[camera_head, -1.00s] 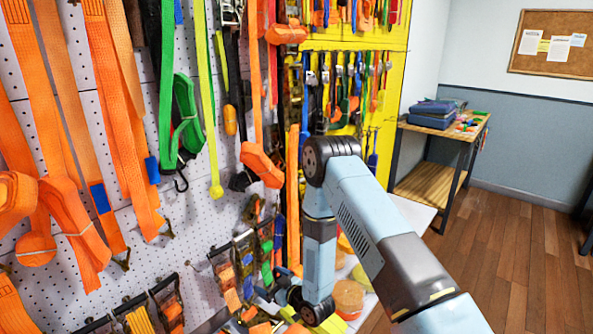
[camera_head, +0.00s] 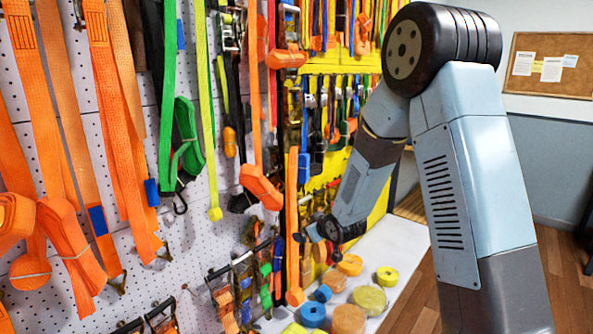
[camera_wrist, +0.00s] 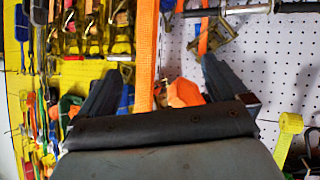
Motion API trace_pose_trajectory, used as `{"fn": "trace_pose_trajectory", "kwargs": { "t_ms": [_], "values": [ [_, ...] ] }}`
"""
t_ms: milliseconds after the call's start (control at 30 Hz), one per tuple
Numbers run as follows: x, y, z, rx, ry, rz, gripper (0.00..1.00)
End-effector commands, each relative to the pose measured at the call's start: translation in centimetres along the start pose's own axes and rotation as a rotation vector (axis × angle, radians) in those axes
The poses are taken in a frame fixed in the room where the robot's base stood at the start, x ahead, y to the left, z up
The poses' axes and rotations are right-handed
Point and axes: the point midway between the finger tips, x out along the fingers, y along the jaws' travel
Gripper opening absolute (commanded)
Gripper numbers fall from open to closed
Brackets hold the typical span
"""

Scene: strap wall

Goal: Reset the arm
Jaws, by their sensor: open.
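My gripper (camera_wrist: 162,68) is open in the wrist view, its two dark fingers spread apart. An orange strap (camera_wrist: 146,45) and an orange bundle (camera_wrist: 184,93) show in the gap between the fingers, behind them; I see no contact. In the head view my arm is bent, with its elbow high at the upper right and its forearm slanting down towards the strap wall. The gripper's fingers cannot be made out there.
A white pegboard (camera_head: 205,240) hung with straps fills the left, with a yellow panel (camera_head: 325,63) behind. Tape rolls (camera_head: 368,299) lie on a white surface (camera_head: 395,248) below my forearm. A corkboard (camera_head: 553,68) hangs far right. Wooden floor is open at right.

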Motion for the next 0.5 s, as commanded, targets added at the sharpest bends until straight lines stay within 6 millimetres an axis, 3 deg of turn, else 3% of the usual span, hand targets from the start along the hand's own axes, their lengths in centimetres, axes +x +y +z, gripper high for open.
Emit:
{"fn": "trace_pose_trajectory", "kwargs": {
  "t_ms": [200,500],
  "values": [
    [-6.0,3.4,-2.1,0.046,-0.082,0.066,1.00],
    [-14.9,6.3,-3.5,0.133,-0.196,0.142,1.00]
  ]
}}
